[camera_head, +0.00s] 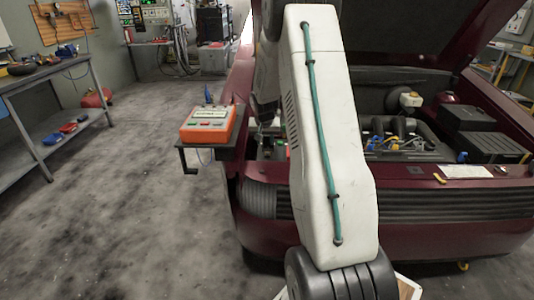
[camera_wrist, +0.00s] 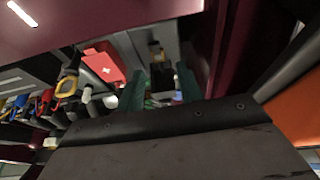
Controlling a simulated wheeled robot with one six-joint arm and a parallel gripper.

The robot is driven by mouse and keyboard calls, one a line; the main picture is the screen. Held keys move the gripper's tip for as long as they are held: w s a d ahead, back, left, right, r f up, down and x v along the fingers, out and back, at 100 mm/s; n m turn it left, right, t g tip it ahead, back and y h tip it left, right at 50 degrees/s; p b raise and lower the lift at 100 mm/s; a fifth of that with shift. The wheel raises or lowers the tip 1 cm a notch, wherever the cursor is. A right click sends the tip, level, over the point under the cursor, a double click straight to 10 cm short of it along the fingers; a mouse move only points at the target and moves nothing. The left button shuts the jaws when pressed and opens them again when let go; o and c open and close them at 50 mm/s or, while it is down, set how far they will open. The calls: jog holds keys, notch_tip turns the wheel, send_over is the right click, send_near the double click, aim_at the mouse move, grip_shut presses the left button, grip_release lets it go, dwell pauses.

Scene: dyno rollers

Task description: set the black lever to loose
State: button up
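My gripper (camera_wrist: 159,86) shows in the wrist view as two teal fingers set apart, with a gap between them. Small things inside the engine bay show through the gap, and I see nothing clearly held. A small dark part with a tan piece (camera_wrist: 157,56) lies beyond the fingertips; I cannot tell whether it is the black lever. A red cover with a white plus sign (camera_wrist: 103,65) is just left of the fingers. In the head view my arm hides much of the bay's left side, and no black lever can be made out for certain there.
The dark red car (camera_head: 450,212) stands with its hood up. An orange tester box (camera_head: 208,124) sits on a black shelf (camera_head: 222,152) at its left front corner. A yellow ring handle (camera_wrist: 66,87) is in the bay. A workbench (camera_head: 45,82) stands far left; the floor between is clear.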

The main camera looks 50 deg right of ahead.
aim_at(268, 155)
jog(key=x, duration=0.6)
jog(key=d+x, duration=0.1)
jog(key=x, duration=0.2)
jog(key=shift+s+d+f, duration=0.1)
jog(key=shift+f, duration=0.15)
grip_shut()
